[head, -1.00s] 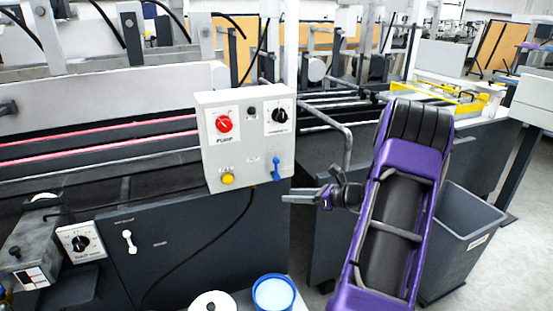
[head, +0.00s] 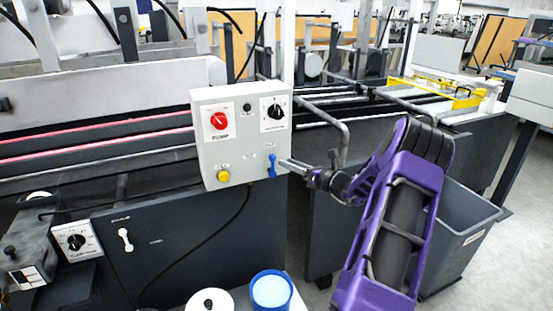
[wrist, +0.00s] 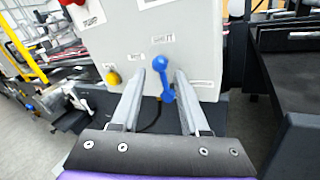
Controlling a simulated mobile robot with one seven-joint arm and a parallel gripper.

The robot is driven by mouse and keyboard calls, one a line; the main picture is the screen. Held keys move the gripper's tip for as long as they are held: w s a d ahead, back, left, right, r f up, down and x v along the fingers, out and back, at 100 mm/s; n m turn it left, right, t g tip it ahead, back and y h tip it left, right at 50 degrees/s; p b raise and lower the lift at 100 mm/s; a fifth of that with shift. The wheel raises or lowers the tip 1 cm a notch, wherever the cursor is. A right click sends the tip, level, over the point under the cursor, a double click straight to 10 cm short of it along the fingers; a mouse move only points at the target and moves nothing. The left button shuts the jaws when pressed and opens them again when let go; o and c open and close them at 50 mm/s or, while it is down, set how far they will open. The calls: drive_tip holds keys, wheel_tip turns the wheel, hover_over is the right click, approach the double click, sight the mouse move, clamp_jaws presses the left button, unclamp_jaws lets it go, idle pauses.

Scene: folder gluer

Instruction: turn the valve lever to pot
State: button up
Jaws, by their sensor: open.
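The blue valve lever (head: 272,165) is at the lower right of the grey control box (head: 240,135). In the head view it stands about upright. In the wrist view the blue lever (wrist: 163,78) lies between the two fingers of my gripper (wrist: 168,85), a little beyond or level with their tips; I cannot tell whether they touch it. My gripper (head: 285,165) is open, at the right side of the lever in the head view. Small labels sit near the lever, too small to read surely.
The box also carries a red knob (head: 219,121), a black dial (head: 275,112) and a yellow button (head: 223,176). A bent metal rail (head: 343,145) runs close behind my gripper. A blue-rimmed bucket (head: 271,290) and a grey bin (head: 468,235) stand lower down.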

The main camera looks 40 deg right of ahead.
sight(276, 174)
drive_tip(key=x, duration=0.6)
clamp_jaws()
idle(1.3)
